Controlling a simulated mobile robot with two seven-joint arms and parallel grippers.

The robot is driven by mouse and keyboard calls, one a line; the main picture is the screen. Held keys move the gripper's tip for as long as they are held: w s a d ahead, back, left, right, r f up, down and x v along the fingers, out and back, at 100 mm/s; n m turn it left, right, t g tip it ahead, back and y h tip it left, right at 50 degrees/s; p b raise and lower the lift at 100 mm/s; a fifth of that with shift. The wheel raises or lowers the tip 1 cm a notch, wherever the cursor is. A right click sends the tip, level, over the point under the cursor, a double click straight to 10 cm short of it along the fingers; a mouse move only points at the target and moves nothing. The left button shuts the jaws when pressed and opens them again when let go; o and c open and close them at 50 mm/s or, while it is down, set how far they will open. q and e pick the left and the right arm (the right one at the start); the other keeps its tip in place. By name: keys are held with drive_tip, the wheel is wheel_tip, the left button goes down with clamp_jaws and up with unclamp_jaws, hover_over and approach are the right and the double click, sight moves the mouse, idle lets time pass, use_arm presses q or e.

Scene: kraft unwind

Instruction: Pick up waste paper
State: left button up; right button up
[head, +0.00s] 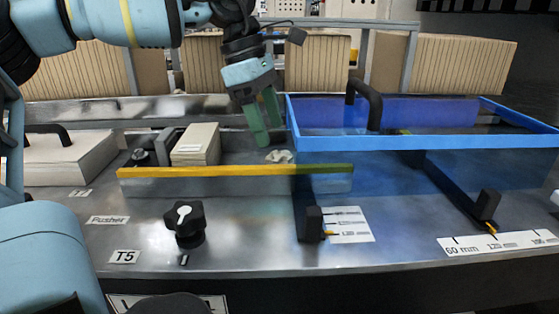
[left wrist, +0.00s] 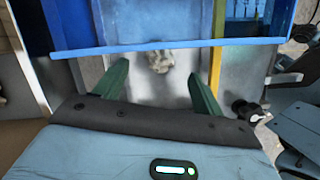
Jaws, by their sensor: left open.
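The waste paper is a small crumpled pale scrap (head: 279,156) lying on the metal surface behind the yellow-edged bar in the head view. In the left wrist view the waste paper (left wrist: 160,61) lies beyond and between the two fingers. My left gripper (head: 262,120) points down just above and slightly left of the paper, apart from it. Its two green fingers (left wrist: 159,82) are open with nothing between them. My right gripper is not in view.
A blue-framed clear guard (head: 420,142) with a black handle stands right of the paper. A yellow-edged bar (head: 235,171) runs in front. A paper stack (head: 197,144) stands left. Black knobs (head: 185,223) sit on the front panel.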

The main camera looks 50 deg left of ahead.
sight(277, 153)
use_arm(q)
drive_tip(key=shift+x, duration=3.1)
drive_tip(key=shift+s+d, duration=0.1)
drive_tip(key=shift+s, duration=0.05)
drive_tip(key=c, duration=1)
